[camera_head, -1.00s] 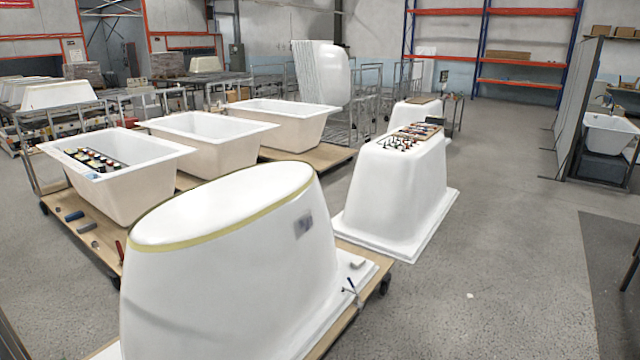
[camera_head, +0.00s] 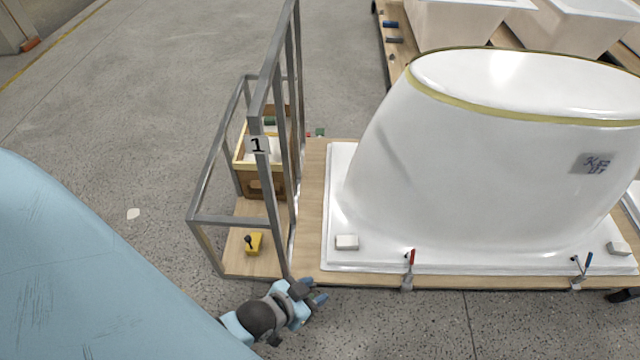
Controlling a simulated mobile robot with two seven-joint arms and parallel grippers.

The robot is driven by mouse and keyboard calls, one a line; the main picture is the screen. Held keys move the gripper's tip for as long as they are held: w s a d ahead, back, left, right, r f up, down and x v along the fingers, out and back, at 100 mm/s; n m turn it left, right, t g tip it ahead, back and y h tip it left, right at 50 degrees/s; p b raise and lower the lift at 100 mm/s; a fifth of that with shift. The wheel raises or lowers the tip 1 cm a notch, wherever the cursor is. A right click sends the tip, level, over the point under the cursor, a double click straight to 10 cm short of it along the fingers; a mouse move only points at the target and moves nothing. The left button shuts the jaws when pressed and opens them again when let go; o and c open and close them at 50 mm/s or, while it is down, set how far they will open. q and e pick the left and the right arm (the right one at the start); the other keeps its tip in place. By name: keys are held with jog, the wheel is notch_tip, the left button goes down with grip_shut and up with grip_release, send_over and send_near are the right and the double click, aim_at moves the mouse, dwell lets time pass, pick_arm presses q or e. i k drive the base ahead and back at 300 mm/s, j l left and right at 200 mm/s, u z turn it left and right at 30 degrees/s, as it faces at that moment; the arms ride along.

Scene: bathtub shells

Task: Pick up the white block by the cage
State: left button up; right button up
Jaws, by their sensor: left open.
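A small white block (camera_head: 347,242) lies on the front left corner of the white rim of an upturned tub shell (camera_head: 480,160). It is close to the grey metal cage (camera_head: 262,120) marked with a "1". A second white block (camera_head: 619,248) lies at the right end of the same rim, far from the cage. My left gripper (camera_head: 314,293) is open and empty in front of the wooden platform edge, below and slightly left of the nearer block, and apart from it. My right gripper is not in view.
Clamps with a red handle (camera_head: 411,257) and a blue handle (camera_head: 588,263) grip the front edge. A yellow object (camera_head: 254,243) and a wooden box (camera_head: 262,182) sit inside the cage. The cage's upright bars stand left of the block.

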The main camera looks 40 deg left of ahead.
aim_at(343, 242)
jog(key=i+l+u, duration=0.15)
jog(key=u, duration=0.3)
jog(key=l+u, duration=0.25)
jog(key=u, duration=0.2)
jog(key=i+l+u, duration=0.15)
jog(key=u, duration=0.3)
jog(key=i+l+u, duration=0.1)
jog(key=l+u, duration=0.15)
jog(key=u, duration=0.15)
jog(key=l+u, duration=0.6)
jog(key=u, duration=0.15)
jog(key=i+l+u, duration=0.25)
jog(key=i+l, duration=0.2)
